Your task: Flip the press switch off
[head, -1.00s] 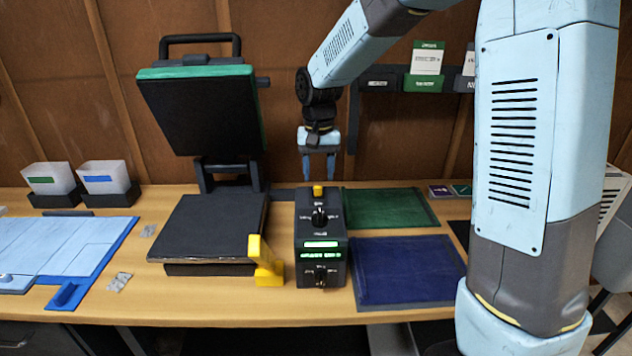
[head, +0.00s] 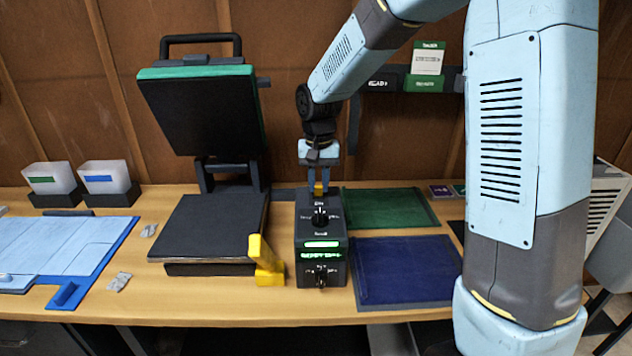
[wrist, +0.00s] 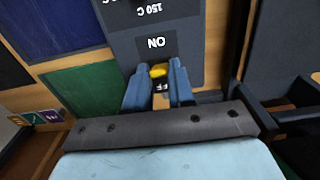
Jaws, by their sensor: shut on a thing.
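The black control box (head: 318,262) stands on the bench to the right of the open heat press (head: 205,226). The yellow press switch (head: 318,187) is at the top of the box's far end, and it also shows in the wrist view (wrist: 159,70) beside an "ON" label. My gripper (head: 318,190) points down at the switch. In the wrist view, its two blue fingers (wrist: 159,88) are shut on the switch, one on each side. The fingers hide part of the switch.
A green mat (head: 390,207) and a blue mat (head: 408,270) lie right of the box. A yellow bracket (head: 262,262) stands at the press's front corner, close to the box. The raised black press plate (head: 203,112) is left of my arm.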

